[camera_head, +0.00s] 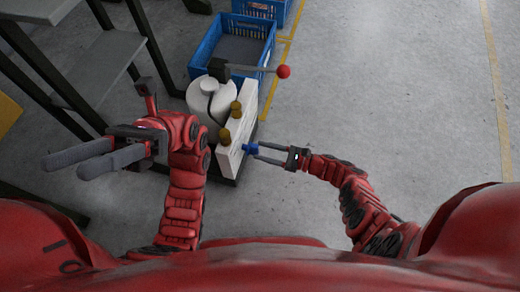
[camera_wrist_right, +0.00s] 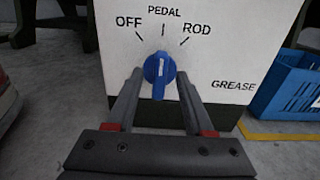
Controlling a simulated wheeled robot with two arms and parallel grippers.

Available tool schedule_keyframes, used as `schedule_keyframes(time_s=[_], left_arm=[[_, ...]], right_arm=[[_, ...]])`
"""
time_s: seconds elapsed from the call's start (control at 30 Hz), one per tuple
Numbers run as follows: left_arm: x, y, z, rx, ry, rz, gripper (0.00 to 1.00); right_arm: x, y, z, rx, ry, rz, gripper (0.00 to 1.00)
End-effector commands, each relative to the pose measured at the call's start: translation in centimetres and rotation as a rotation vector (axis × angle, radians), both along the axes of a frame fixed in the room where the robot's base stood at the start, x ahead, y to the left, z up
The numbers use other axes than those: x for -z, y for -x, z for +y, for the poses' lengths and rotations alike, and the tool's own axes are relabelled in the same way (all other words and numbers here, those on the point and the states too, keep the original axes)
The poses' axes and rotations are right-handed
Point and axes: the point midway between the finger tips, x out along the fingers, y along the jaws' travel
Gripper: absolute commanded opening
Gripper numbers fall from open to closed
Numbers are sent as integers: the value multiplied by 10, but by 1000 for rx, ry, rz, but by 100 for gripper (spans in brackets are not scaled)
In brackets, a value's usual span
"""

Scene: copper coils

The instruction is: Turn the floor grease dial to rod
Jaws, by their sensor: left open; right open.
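The blue dial (camera_wrist_right: 159,75) is on the front of a white box marked GREASE (camera_wrist_right: 230,100) in the right wrist view. OFF, PEDAL and ROD are printed above it, left to right, each with a tick. The dial's grip stands nearly upright, its long end downward; I cannot tell which end is the pointer. My right gripper (camera_wrist_right: 160,73) is open, with one finger on each side of the dial; contact is unclear. In the head view the dial (camera_head: 250,149) sits at the tips of my right gripper (camera_head: 259,152). My left gripper (camera_head: 62,166) is open and empty at the left.
The grease unit (camera_head: 232,130) stands on the floor with a white tank (camera_head: 208,96) and a red-knobbed lever (camera_head: 283,72) above. Blue crates (camera_head: 202,60) are behind it. A dark metal rack (camera_head: 100,70) is near my left arm. The floor at right is clear.

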Motion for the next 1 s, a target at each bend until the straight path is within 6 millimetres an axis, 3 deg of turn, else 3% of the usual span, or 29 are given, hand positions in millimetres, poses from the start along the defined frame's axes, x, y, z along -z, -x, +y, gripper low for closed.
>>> schedule_keyframes(time_s=[0.17, 0.43, 0.47, 0.73, 1.0], left_arm=[[-1, 9, 6, 23, 28, -52, 50], [-2, 11, 7, 27, 33, -59, 50], [-2, 10, 7, 27, 33, -59, 50], [-2, 10, 7, 27, 33, -59, 50], [-2, 10, 7, 27, 33, -59, 50]], right_arm=[[1, -4, 14, 1, 1, -2, 52], [0, -5, 15, 1, 0, -1, 52], [0, -5, 15, 1, 0, -1, 51], [0, -5, 15, 1, 0, -1, 2], [0, -5, 15, 1, 0, -1, 0]])
